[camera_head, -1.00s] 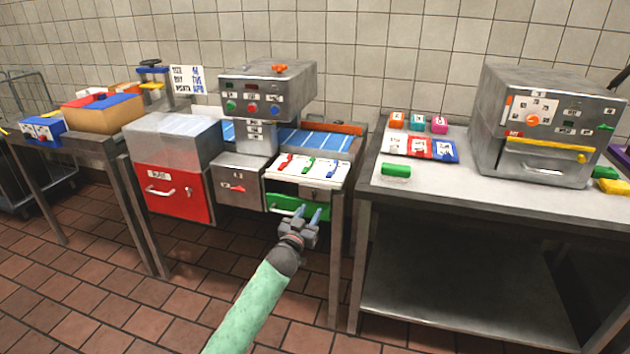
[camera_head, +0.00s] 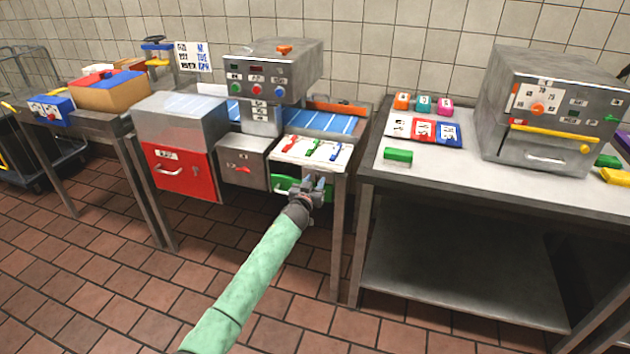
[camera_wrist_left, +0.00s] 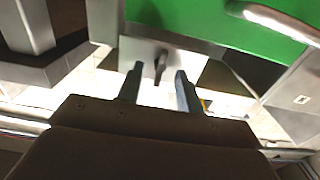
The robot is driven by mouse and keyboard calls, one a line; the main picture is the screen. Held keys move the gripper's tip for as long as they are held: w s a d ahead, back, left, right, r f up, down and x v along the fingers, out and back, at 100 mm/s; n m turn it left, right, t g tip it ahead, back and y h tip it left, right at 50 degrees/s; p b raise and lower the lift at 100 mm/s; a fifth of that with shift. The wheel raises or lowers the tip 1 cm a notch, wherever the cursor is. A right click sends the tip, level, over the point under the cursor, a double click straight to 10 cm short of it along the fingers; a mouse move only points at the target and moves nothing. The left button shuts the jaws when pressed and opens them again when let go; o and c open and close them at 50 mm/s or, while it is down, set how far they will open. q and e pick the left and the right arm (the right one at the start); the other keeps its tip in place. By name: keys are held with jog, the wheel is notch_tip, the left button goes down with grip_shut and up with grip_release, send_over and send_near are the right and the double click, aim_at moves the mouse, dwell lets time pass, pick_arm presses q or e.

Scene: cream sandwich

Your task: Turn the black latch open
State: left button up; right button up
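A small dark latch (camera_wrist_left: 160,66) shows in the left wrist view, on a grey metal plate below a green drawer front (camera_wrist_left: 215,14). My left gripper (camera_wrist_left: 158,84) has its two fingers apart, one on each side of the latch in that picture. I cannot tell whether either finger touches it. In the head view my left gripper (camera_head: 314,184) is in front of the green drawer front (camera_head: 287,185), under the panel with red, green and blue levers (camera_head: 312,151). The latch cannot be made out there. My right gripper is not in view.
A red drawer (camera_head: 180,171) and a grey box with a small red handle (camera_head: 243,162) stand left of the green drawer. A steel table (camera_head: 480,185) with a grey machine (camera_head: 548,108) stands to the right. The tiled floor in front is clear.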

pick_arm(q)
jog(key=shift+w+d, duration=0.15)
jog(key=shift+w, duration=0.2)
jog(key=shift+c, duration=0.5)
grip_shut()
